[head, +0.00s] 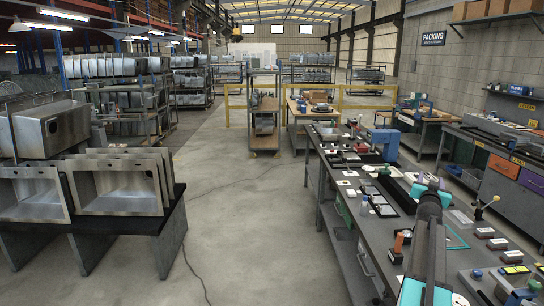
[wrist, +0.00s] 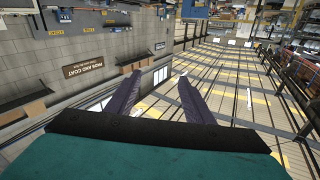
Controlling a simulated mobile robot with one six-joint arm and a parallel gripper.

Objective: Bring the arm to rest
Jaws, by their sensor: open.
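My gripper (wrist: 159,77) shows in the wrist view with its two dark purple-grey fingers spread apart. Nothing is between them, and they point out into the open hall. In the head view my teal and black arm reaches up from the bottom edge over the right-hand workbench (head: 340,205). The fingers cannot be made out in that view. The arm hides part of the bench top behind it.
The workbench carries a blue machine (head: 385,142), a joystick (head: 487,205) and several small parts. Steel sinks (head: 115,185) stand on a black stand (head: 150,222) at left. The concrete aisle (head: 235,205) between them is clear, apart from a thin cable. A wheeled rack (head: 264,118) stands farther back.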

